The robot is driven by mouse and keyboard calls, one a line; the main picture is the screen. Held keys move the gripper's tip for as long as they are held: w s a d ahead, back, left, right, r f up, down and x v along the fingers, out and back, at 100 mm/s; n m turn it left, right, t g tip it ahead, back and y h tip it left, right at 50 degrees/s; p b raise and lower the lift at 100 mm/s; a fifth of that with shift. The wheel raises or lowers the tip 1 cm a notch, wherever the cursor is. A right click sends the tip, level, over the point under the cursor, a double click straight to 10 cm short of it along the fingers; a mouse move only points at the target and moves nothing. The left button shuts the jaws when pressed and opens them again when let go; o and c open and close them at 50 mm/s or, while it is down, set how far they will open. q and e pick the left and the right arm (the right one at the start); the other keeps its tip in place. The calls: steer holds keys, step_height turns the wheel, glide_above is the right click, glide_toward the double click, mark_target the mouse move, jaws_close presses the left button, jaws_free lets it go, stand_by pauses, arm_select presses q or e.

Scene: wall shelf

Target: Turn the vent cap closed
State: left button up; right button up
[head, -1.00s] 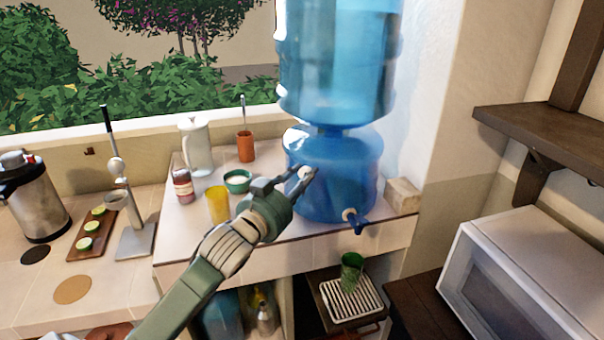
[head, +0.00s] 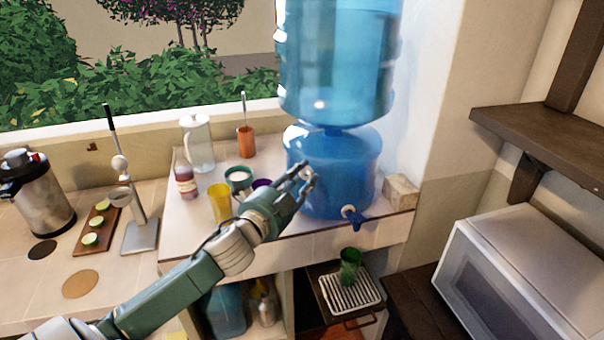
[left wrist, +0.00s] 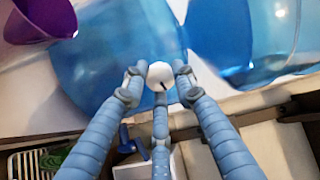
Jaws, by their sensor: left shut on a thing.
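The vent cap is a small white round knob with a dark mark, on the side of the blue water dispenser (head: 335,165). In the left wrist view the vent cap (left wrist: 159,75) sits between the fingertips of my left gripper (left wrist: 159,82), which are closed around it. In the head view my left gripper (head: 307,178) reaches the dispenser from the left, and its fingers cover most of the cap. My right gripper is in neither view.
A blue tap (head: 354,216) sticks out low on the dispenser. A yellow cup (head: 220,203), a green bowl (head: 238,178) and a purple cup (head: 262,184) stand close to my left arm. A green cup (head: 350,266) stands on a drip rack below.

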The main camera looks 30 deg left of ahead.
arm_select(q)
steer(key=shift+m, duration=1.1)
steer(key=shift+f+p, duration=0.1)
steer(key=shift+p, duration=0.2)
steer(key=o, duration=1.2)
steer(key=s, duration=0.8)
steer(key=s+d, duration=0.1)
steer(key=s, duration=0.3)
